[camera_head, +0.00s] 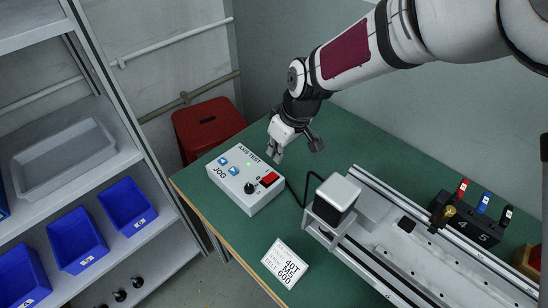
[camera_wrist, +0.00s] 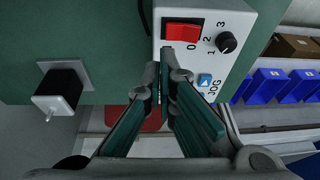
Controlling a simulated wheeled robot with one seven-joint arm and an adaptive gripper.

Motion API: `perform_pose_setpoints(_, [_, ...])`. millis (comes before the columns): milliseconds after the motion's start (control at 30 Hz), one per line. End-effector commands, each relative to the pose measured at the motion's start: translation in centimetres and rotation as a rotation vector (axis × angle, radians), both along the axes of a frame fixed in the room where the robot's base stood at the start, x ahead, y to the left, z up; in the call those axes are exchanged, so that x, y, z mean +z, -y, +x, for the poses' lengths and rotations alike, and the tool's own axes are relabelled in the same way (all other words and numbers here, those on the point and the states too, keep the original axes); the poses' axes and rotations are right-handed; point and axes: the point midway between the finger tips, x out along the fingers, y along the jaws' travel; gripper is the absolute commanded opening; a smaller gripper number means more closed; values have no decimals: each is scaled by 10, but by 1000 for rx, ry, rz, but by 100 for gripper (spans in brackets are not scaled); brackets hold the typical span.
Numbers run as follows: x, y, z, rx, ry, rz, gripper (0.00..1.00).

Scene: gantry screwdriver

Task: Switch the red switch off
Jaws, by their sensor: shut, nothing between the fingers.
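The red switch (camera_head: 269,179) is on the top face of a white control box (camera_head: 235,192) on the green table. The box also carries blue buttons, a black knob and a lit green lamp. In the wrist view the red switch (camera_wrist: 181,33) is at the top centre, beside the black knob (camera_wrist: 227,42) and a "0" mark. My gripper (camera_head: 277,158) is above and behind the box in the head view. In the wrist view my gripper (camera_wrist: 166,72) is shut and empty, with its tips just below the switch in the picture. I cannot tell whether they touch the box.
A linear gantry (camera_head: 410,255) with a motor block (camera_head: 335,196) stands right of the box. A white label card (camera_head: 285,262) lies at the table's front. A red stool (camera_head: 207,125) stands behind the table. Shelves with blue bins (camera_head: 77,240) are at left.

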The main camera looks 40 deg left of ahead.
Motion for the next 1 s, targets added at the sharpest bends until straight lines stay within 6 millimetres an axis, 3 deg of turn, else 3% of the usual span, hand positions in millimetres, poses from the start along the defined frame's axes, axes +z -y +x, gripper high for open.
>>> perform_pose_setpoints(200, [46,15,7,-1,2,1,0])
perform_pose_setpoints(400, [75,23,9,0,1,0,0])
perform_pose_setpoints(600, [85,27,10,0,-1,-1,0])
perform_pose_setpoints(1000, [86,27,10,0,-4,0,0])
